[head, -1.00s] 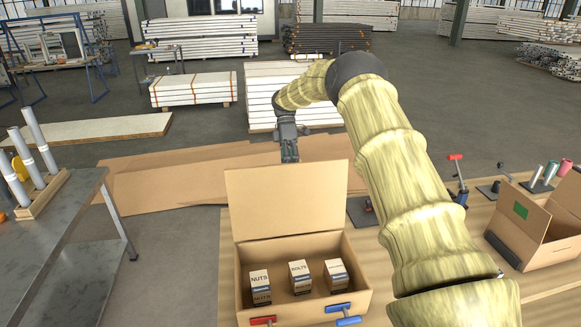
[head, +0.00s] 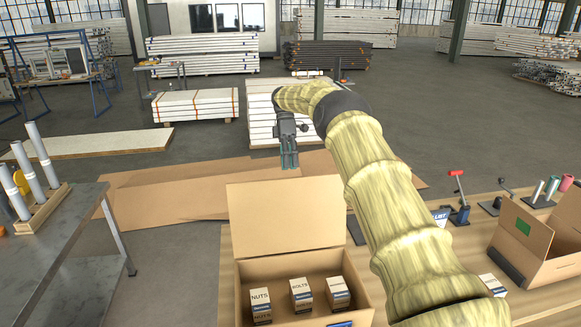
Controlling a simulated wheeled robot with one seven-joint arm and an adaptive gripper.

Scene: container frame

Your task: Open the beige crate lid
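The beige crate (head: 307,264) stands on the wooden table at the bottom centre in the head view. Its lid (head: 288,218) is up, standing nearly upright at the crate's far side, and the crate's inside is exposed. Small boxes marked nuts (head: 261,305) and bolts (head: 302,295), and a third box (head: 338,292), stand inside. My gripper (head: 290,166) points down in the air above and beyond the lid's top edge, with a gap between them in the picture. Its fingers look close together, but their opening is unclear. The crate's front is cut off by the frame.
A second open cardboard box (head: 540,238) with a green patch stands at the right. A red-handled clamp (head: 459,200) stands near the table's far edge. A grey metal table (head: 60,240) with upright tubes is at the left. Flat cardboard (head: 165,188) lies on the floor behind.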

